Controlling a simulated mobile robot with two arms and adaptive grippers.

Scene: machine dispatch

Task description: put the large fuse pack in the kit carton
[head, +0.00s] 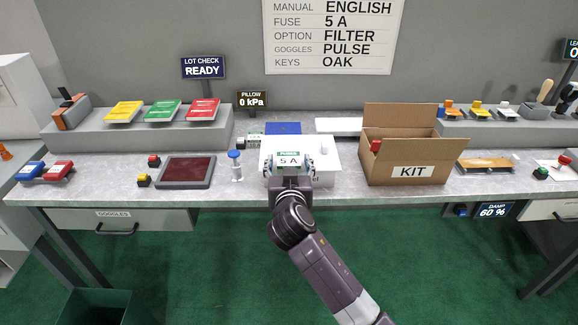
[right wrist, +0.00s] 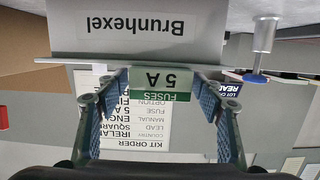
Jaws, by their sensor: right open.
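The fuse pack (head: 288,159), a small box with a green band and a "5 A" label, is at the middle of the table in the head view. It also shows upside down in the right wrist view (right wrist: 162,82). My right gripper (head: 289,168) is open, with its fingers (right wrist: 164,88) on either side of the pack; I cannot tell whether they touch it. The kit carton (head: 411,172) is an open brown box marked KIT, to the right of the pack. A red item (head: 375,146) shows inside it. My left gripper is not in view.
A white box (head: 325,171) lies behind and around the pack; a "Brunhexel" panel (right wrist: 135,28) shows in the wrist view. An orange-brown flat item (head: 486,164) lies right of the carton.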

